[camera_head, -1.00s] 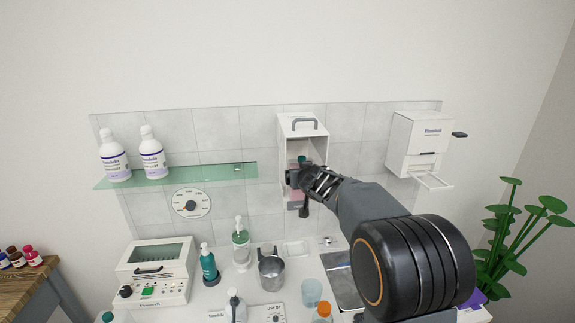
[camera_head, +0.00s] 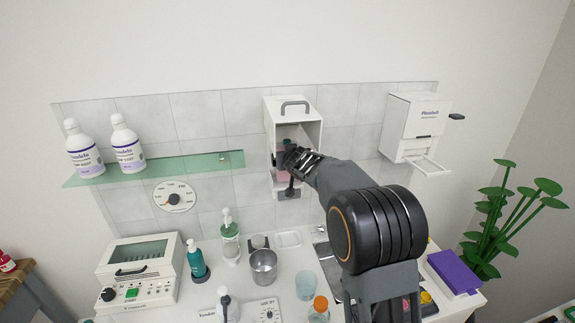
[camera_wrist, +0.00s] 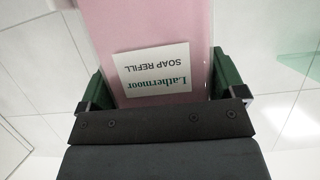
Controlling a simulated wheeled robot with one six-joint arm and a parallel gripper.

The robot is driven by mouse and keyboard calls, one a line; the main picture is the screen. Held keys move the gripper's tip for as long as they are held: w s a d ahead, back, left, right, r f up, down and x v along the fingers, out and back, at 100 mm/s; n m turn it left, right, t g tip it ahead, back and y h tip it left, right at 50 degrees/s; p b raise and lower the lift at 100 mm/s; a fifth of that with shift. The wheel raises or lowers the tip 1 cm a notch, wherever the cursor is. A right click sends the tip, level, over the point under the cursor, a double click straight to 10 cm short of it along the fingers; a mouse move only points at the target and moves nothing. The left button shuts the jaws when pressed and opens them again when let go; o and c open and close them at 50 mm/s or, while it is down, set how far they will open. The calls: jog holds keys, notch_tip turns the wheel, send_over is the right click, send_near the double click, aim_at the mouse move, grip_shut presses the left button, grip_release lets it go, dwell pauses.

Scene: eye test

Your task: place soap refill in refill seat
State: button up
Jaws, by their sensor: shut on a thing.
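The soap refill (camera_wrist: 150,28) is a pink pack with a white "Lathermoor SOAP REFILL" label, upside down in the wrist view. My gripper (camera_head: 283,160) is shut on it, with a green finger on each side. In the head view the pink refill (camera_head: 289,183) shows partly behind my gripper, at the open front of a white wall dispenser (camera_head: 311,139) with a grey top handle. The refill seat is not clearly visible; my gripper and the refill cover the dispenser's lower inside. I cannot tell whether the refill touches its bottom.
A glass shelf (camera_head: 200,164) with two white bottles is left of the dispenser. Another white dispenser (camera_head: 410,125) hangs at right. Below, the counter holds a white machine (camera_head: 140,275), pump bottles, a metal jug (camera_head: 263,267), cups and a purple box (camera_head: 455,272).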

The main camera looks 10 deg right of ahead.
jog(key=shift+w+a+f, duration=0.1)
jog(key=shift+a+f, duration=0.2)
jog(key=shift+a, duration=0.1)
jog(key=shift+d, duration=0.1)
jog(key=shift+f, duration=0.1)
jog(key=o, duration=0.7)
jog(key=shift+f, duration=0.1)
